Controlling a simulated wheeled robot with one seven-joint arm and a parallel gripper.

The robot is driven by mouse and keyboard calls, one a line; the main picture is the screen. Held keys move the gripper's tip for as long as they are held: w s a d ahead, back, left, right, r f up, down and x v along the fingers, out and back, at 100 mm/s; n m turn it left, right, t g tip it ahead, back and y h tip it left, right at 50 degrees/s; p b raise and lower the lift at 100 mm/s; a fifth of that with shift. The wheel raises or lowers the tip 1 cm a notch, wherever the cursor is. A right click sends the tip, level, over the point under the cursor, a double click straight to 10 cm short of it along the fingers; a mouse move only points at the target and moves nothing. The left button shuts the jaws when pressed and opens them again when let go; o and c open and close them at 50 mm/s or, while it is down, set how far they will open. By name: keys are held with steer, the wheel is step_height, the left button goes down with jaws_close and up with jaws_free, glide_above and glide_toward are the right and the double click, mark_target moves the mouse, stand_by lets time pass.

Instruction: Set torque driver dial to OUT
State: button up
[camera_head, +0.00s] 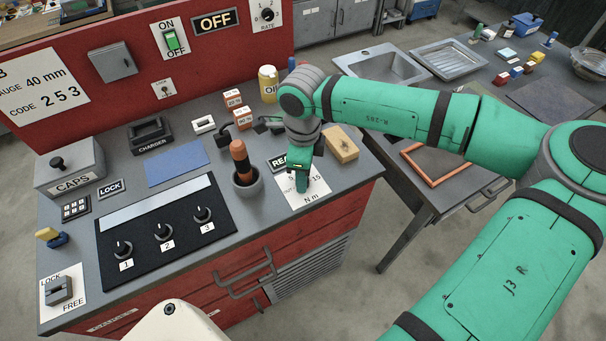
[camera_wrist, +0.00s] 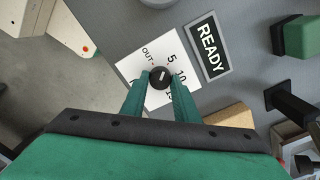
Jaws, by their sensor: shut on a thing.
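The torque dial is a round black knob (camera_wrist: 160,78) on a white card (camera_wrist: 130,70) in the wrist view. OUT is printed at the card's upper left, with 5 and 10 to the right of the knob and a partly hidden number below. A short white mark shows on the knob; which label it points at is hard to tell. My gripper (camera_wrist: 160,82) is shut on the knob, one green finger on each side. In the head view my gripper (camera_head: 302,184) points down over the card marked N m (camera_head: 312,198) and hides the knob.
A READY plate (camera_wrist: 209,47) lies beside the card. A black panel with three knobs (camera_head: 165,240) is farther left.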

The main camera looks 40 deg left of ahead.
steer(key=n, duration=0.4)
steer(key=shift+n, duration=0.3)
steer(key=shift+w+n, duration=0.1)
steer(key=shift+n, duration=2.4)
steer(key=o, duration=1.1)
steer(key=shift+c, duration=0.2)
step_height(320, 180, up, 11)
steer(key=shift+f, duration=0.1)
